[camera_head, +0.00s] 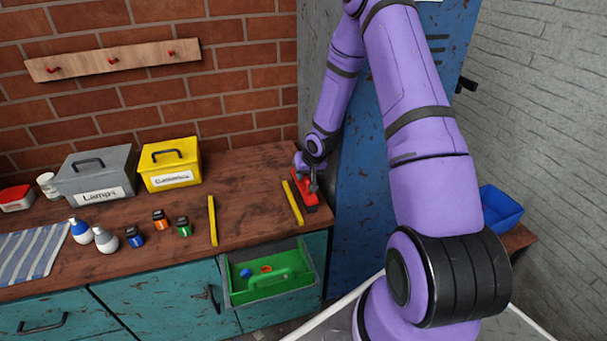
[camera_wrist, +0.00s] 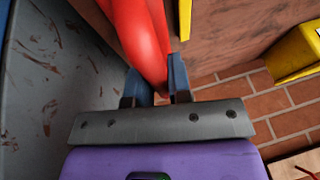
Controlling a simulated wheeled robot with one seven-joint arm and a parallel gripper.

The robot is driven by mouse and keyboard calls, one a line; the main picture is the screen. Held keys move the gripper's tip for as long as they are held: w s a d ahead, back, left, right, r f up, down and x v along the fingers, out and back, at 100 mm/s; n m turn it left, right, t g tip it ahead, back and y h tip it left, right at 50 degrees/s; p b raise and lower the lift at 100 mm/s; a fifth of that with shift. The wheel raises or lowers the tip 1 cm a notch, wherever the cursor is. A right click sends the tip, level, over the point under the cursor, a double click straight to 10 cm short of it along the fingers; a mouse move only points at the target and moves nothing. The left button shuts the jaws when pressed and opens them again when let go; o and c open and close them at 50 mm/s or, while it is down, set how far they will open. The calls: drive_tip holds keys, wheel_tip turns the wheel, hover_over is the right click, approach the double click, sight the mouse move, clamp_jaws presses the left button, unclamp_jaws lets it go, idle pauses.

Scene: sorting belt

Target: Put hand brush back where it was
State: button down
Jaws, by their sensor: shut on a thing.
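The hand brush is the red thing at the right end of the wooden counter, beside a yellow strip (camera_head: 292,202); I see its red body (camera_head: 306,194) partly behind my gripper. My gripper (camera_head: 312,182) reaches down to it from behind. In the wrist view the blue fingers (camera_wrist: 158,84) are shut on the red handle (camera_wrist: 146,40). The bristles are not clear, and I cannot tell whether the brush touches the counter.
Another yellow strip (camera_head: 212,220) lies further left. The counter (camera_head: 250,190) is bare between the strips. A blue cabinet (camera_head: 358,200) stands close on the right. A yellow box (camera_head: 171,164), a grey box (camera_head: 95,175) and small bottles stand left. An open drawer (camera_head: 270,292) holds a green tray.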

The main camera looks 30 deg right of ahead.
drive_tip(key=shift+f, duration=0.1)
drive_tip(key=c, duration=1.1)
unclamp_jaws()
drive_tip(key=shift+o, duration=0.2)
drive_tip(key=s+a+r+n+h, duration=0.15)
drive_tip(key=s+r, duration=0.35)
drive_tip(key=r, duration=0.6)
drive_tip(key=s+a+r+h, duration=0.1)
drive_tip(key=s+a+r, duration=0.3)
drive_tip(key=r, duration=0.7)
drive_tip(key=s+a+r+h, duration=0.1)
drive_tip(key=s+r, duration=0.5)
drive_tip(key=r, duration=0.6)
drive_tip(key=s+a+r+n+y, duration=0.1)
drive_tip(key=s+a+r, duration=0.3)
drive_tip(key=s, duration=0.6)
drive_tip(key=s+a+r+n+y, duration=0.1)
drive_tip(key=s+a+r, duration=0.4)
drive_tip(key=s, duration=0.5)
drive_tip(key=shift+r+y, duration=0.35)
drive_tip(key=shift+r, duration=0.15)
